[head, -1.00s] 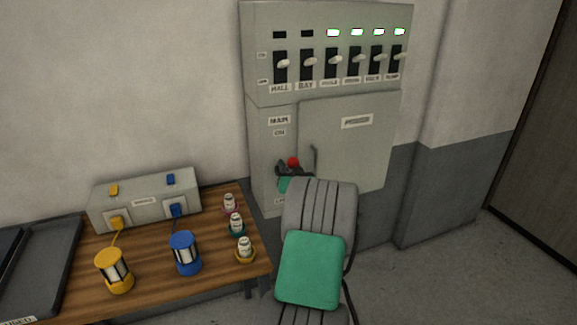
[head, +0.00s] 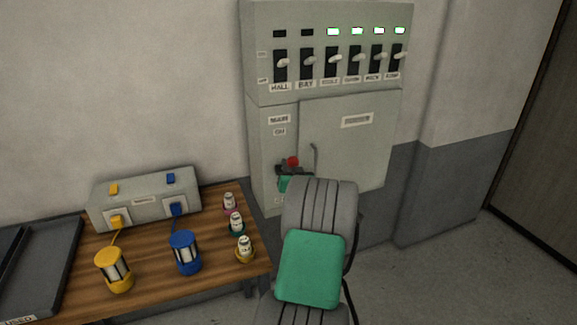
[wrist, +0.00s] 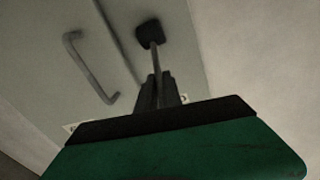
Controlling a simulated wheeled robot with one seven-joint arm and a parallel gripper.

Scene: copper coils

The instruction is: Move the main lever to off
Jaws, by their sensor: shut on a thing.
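The main lever has a red knob (head: 293,161) and stands on the lower left of the grey electrical cabinet, below the labels MAIN and ON. My gripper (head: 291,171) is at the lever, its dark fingers shut on it just under the knob. In the wrist view the lever's thin rod (wrist: 154,58) runs from a dark square mount down to my gripper's fingers (wrist: 160,90). My arm hides the area below the lever, including most of a lower label.
A row of labelled switches (head: 333,62) lies above, with lights over them; the two left lights are dark, the others green. A closed cabinet door (head: 365,155) with a handle (head: 313,158) is just right of the lever. A wooden table (head: 208,279) with lanterns stands to the left.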

